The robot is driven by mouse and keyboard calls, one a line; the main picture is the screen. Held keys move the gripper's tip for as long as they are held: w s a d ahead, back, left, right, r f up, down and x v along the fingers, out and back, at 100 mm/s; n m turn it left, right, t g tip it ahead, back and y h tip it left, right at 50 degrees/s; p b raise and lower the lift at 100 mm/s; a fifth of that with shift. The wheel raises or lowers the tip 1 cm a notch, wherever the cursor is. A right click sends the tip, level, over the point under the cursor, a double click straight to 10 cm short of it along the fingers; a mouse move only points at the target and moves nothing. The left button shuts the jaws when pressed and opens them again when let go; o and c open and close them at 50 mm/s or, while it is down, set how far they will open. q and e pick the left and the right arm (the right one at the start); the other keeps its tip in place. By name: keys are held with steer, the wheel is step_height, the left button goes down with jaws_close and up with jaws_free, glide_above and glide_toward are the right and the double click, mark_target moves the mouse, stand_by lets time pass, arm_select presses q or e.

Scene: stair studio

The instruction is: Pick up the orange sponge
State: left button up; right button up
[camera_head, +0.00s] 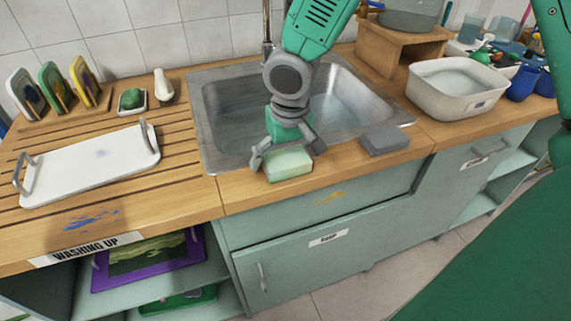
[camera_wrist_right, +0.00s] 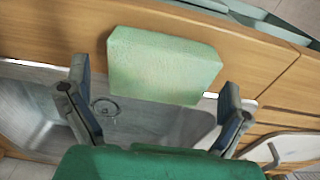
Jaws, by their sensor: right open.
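No orange sponge shows in either view. A pale green sponge-like block (camera_head: 288,166) lies on the wooden counter strip in front of the sink; it also shows in the right wrist view (camera_wrist_right: 163,66). A grey block (camera_head: 386,140) lies to its right on the same strip. My right gripper (camera_head: 288,153) is open, just above and behind the pale green block. In the right wrist view its fingers (camera_wrist_right: 155,88) are spread, one towards each end of the block. I cannot tell whether they touch it. My left gripper is not in view.
The metal sink (camera_head: 350,95) lies behind the gripper. A white tray with handles (camera_head: 90,168) and a green soap (camera_head: 131,98) are on the left. A cream basin of water (camera_head: 455,88), blue cups (camera_head: 522,83) and a wooden stand (camera_head: 385,50) are on the right.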

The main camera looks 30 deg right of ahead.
mark_target(286, 157)
steer(key=shift+f, duration=0.25)
steer(key=shift+r, duration=0.1)
steer(key=c, duration=0.8)
steer(key=shift+o, duration=0.2)
steer(key=shift+r, duration=0.1)
step_height(286, 157, up, 10)
steer(key=shift+f+p, duration=0.1)
steer(key=shift+p, duration=0.85)
steer(key=shift+c, duration=1.3)
